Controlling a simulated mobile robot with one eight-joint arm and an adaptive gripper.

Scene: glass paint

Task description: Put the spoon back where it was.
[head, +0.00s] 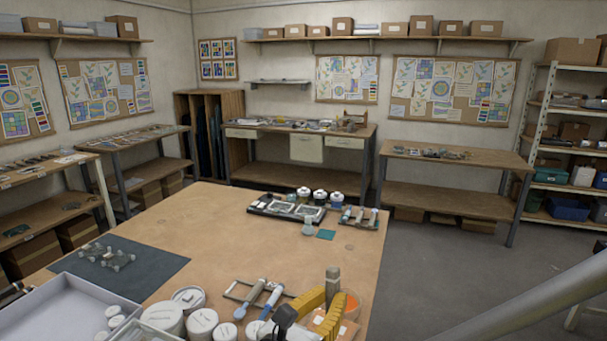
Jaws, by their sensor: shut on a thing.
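My gripper (325,311), with yellow fingers, is low at the front edge of the table, right of the small rack (229,291). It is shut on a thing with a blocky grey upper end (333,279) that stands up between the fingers. The lower part is hidden, so I cannot tell whether it is the spoon. A tool with a grey handle and rounded end (249,298) lies tilted on the rack.
Several white-lidded tubs (202,321) and an orange-topped cup (350,300) crowd the front edge. A pale tray (60,300) and dark mat (150,266) are at left. A black tray (262,211) with jars and a tool holder (345,222) stand farther back. The middle is clear.

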